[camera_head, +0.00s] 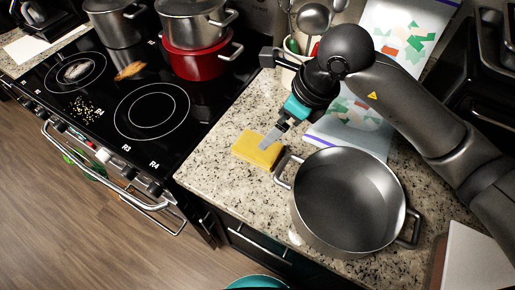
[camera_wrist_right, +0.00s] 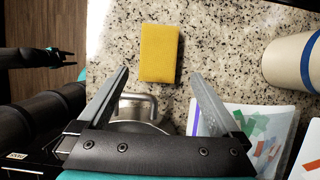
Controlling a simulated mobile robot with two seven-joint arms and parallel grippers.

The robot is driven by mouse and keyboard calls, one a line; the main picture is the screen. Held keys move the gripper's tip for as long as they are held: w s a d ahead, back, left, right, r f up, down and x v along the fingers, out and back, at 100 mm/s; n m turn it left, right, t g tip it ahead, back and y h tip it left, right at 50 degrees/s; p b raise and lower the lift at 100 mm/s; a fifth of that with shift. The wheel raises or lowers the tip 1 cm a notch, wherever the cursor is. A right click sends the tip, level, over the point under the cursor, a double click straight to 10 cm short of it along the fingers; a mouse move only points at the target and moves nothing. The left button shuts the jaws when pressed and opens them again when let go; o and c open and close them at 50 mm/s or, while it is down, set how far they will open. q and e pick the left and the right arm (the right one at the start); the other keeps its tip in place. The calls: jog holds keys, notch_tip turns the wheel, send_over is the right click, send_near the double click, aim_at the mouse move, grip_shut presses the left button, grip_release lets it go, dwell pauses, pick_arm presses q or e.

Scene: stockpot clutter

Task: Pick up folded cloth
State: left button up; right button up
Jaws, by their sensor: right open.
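The folded cloth is a yellow rectangular pad (camera_head: 257,149) lying flat on the speckled counter, left of the big pot. It shows whole in the right wrist view (camera_wrist_right: 159,54), ahead of and between my right fingers. My right gripper (camera_head: 265,141) reaches over the cloth in the head view, hiding a little of it. It is open and empty; both fingers show apart in the right wrist view (camera_wrist_right: 160,76). My left gripper (camera_wrist_right: 70,57) shows small at the left of the right wrist view, its fingers apart with nothing between them. It is out of the head view.
A large grey stockpot (camera_head: 347,200) stands right beside the cloth, one handle near it. A plastic bag (camera_head: 350,120) lies behind. The black stove (camera_head: 130,100) with a red pot (camera_head: 199,58) is at left. The counter's front edge is close to the cloth.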

aim_at(257, 145)
jog(key=x, duration=1)
jog(key=shift+a, duration=0.3)
jog(key=shift+a+f, duration=0.1)
jog(key=shift+f, duration=0.3)
jog(key=shift+f+b, duration=0.2)
jog(key=shift+b, duration=0.15)
jog(key=shift+c, duration=0.2)
jog(key=c, duration=1.1)
